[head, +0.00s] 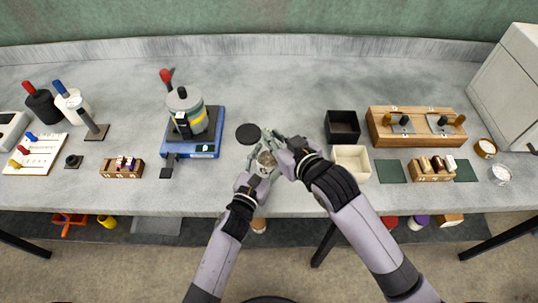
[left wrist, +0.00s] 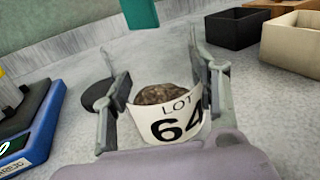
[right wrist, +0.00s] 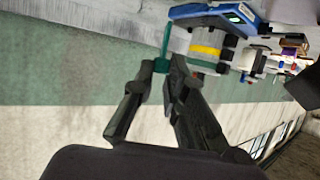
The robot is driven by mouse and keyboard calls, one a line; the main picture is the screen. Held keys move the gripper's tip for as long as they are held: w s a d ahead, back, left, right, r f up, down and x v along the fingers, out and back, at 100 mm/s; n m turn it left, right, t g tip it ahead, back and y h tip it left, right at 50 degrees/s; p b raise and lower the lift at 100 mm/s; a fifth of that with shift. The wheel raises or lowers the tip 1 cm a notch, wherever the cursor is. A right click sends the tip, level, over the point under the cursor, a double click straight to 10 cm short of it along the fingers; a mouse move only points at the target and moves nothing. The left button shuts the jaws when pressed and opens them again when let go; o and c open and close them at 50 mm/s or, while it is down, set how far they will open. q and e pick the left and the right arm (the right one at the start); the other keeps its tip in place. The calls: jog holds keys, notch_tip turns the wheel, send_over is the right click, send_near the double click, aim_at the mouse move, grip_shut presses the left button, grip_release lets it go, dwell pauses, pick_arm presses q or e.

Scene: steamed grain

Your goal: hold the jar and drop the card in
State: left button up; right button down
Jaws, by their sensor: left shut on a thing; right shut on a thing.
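The jar (head: 264,169) stands on the bench in the head view. In the left wrist view its white label (left wrist: 167,126) reads LOT 64 and brown grain (left wrist: 165,95) shows inside. My left gripper (head: 262,161) is shut around the jar, one finger on each side. My right gripper (head: 268,139) is just behind the jar in the head view. It is shut on a green card (right wrist: 163,48), which shows between the fingertips in the right wrist view. In the left wrist view the card (left wrist: 140,13) is raised above and beyond the jar's mouth, apart from it.
A black round lid (head: 248,133) lies behind and left of the jar. A blue-based device (head: 205,147) stands to the left. A black box (head: 342,126) and a cream box (head: 351,161) stand to the right of my right gripper. The bench behind is clear.

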jog(key=shift+s+f, duration=0.1)
jog(key=shift+f, duration=2.05)
jog(key=shift+f, duration=0.1)
jog(key=c, duration=1.6)
grip_release()
jog(key=shift+f, duration=0.1)
jog(key=shift+o, duration=0.3)
jog(key=shift+s+a, duration=0.1)
jog(key=shift+s+f, duration=0.1)
jog(key=r+v, duration=0.1)
jog(key=v, duration=1.1)
jog(key=shift+w, duration=0.25)
pick_arm(q)
jog(key=o, duration=1.5)
